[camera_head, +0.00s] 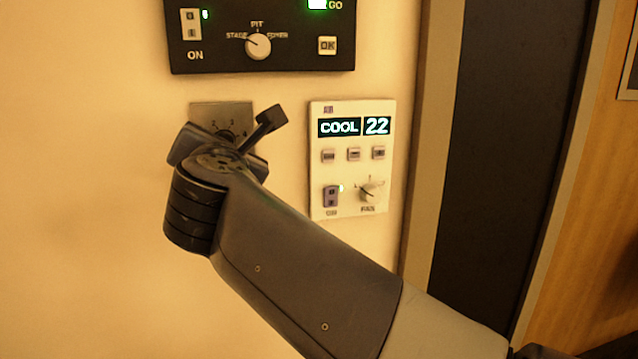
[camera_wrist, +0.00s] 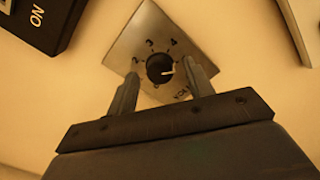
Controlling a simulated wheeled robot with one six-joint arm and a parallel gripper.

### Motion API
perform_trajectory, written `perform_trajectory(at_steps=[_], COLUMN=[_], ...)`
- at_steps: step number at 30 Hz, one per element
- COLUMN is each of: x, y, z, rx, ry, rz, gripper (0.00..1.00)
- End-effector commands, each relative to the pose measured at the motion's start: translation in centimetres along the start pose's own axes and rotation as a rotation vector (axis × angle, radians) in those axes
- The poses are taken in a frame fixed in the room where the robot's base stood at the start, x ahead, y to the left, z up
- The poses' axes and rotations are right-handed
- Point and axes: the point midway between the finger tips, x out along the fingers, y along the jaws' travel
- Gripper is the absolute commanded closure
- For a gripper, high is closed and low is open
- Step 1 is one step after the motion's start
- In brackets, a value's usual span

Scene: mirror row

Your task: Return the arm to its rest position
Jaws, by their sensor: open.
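My arm reaches up from the lower right in the head view, with my gripper (camera_head: 262,132) close to the wall in front of a metal dial plate (camera_head: 221,107). In the wrist view my gripper (camera_wrist: 160,82) is open, one finger on each side of a black round knob (camera_wrist: 160,68). The knob sits on the square metal plate (camera_wrist: 147,28), marked with numbers, and has a pale pointer line. I cannot tell whether the fingertips touch the knob.
A black panel (camera_head: 225,62) with a switch, a dial and an OK button is above my gripper. A white thermostat panel (camera_head: 318,178) reading COOL 22 is just to the right. A dark door (camera_head: 500,130) with a frame stands farther right. The wall at left is bare.

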Motion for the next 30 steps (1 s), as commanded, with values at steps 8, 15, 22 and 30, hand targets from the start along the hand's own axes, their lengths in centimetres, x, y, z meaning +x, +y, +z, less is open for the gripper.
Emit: perform_trajectory(at_steps=[8, 15, 22, 30], x=[-0.03, -0.03, -0.03, -0.03], y=[0.20, 0.19, 0.17, 0.14], z=[0.37, 0.35, 0.34, 0.32], rx=[-0.333, -0.623, -0.902, -1.225], ry=[0.001, 0.001, 0.001, 0.002], rz=[-0.001, 0.000, 0.000, 0.000], gripper=[0.51, 0.51, 0.51, 0.51])
